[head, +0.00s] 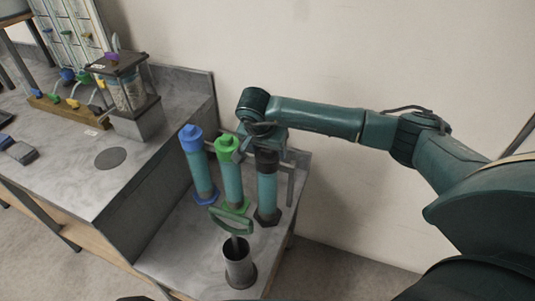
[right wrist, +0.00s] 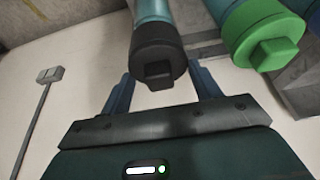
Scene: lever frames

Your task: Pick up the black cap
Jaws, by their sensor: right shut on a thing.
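The black cap (head: 267,159) sits on top of the rightmost teal cylinder (head: 267,190) in the head view. My right gripper (head: 270,146) reaches in from the right and is shut on the cap, with the arm partly hiding it from above. In the right wrist view the black cap (right wrist: 157,50) with its square knob lies between the two blue fingers (right wrist: 162,82), and the teal cylinder still shows behind it. I cannot tell any gap between cap and cylinder. My left gripper is not in view.
A green-capped cylinder (head: 232,175) and a blue-capped one (head: 198,168) stand close to the left. A metal cup (head: 238,268) with a green-handled tool (head: 232,220) stands in front. A bare wall (head: 330,60) rises behind. A higher counter (head: 150,165) is on the left.

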